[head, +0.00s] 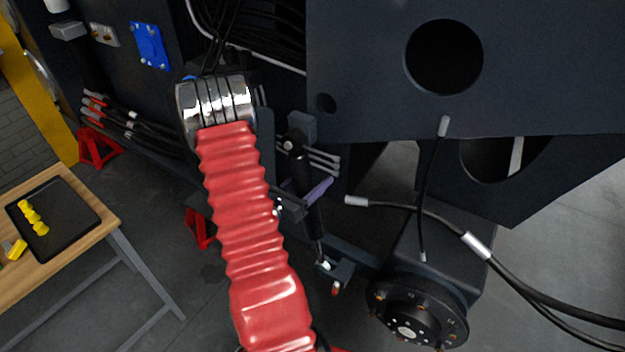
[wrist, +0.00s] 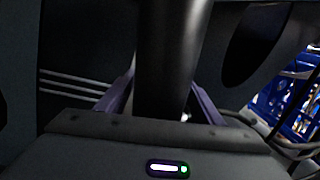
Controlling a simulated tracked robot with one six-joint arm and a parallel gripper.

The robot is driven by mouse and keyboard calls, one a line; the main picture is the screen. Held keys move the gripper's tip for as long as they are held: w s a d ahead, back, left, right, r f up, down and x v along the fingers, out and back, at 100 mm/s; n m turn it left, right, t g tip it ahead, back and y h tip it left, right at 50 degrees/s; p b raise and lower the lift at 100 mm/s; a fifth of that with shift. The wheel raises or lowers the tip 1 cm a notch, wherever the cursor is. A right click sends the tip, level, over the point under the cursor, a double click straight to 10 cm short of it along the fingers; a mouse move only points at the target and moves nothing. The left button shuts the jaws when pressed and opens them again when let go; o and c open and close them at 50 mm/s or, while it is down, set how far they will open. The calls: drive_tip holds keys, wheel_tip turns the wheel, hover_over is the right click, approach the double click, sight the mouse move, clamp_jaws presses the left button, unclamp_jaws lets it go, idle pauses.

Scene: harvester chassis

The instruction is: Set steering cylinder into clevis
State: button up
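The steering cylinder (head: 312,212) is a black tube with a thin rod at its lower end, standing steeply and slightly tilted in the head view. My gripper (head: 305,189) has purple fingers on both sides of its middle and appears shut on it. In the wrist view the cylinder (wrist: 168,55) rises between the fingers, which seem to touch its sides. Its upper end is beside a grey block (head: 302,127) on the chassis. Its rod end is at a small dark bracket (head: 341,271), seemingly the clevis. I cannot tell whether the eye is seated in it.
A wheel hub (head: 416,318) stands right of the bracket. Loose hoses (head: 430,212) hang to its upper right. A large dark chassis plate (head: 370,60) overhangs at upper right. A wooden table (head: 105,222) with a black tray (head: 75,205) is at the left. Red stands (head: 97,147) support the chassis.

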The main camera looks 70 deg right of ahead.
drive_tip(key=shift+o, duration=0.4)
drive_tip(key=shift+w+a, duration=0.1)
drive_tip(key=shift+w, duration=0.05)
drive_tip(key=v, duration=1.3)
drive_tip(key=shift+a, duration=0.2)
idle(0.4)
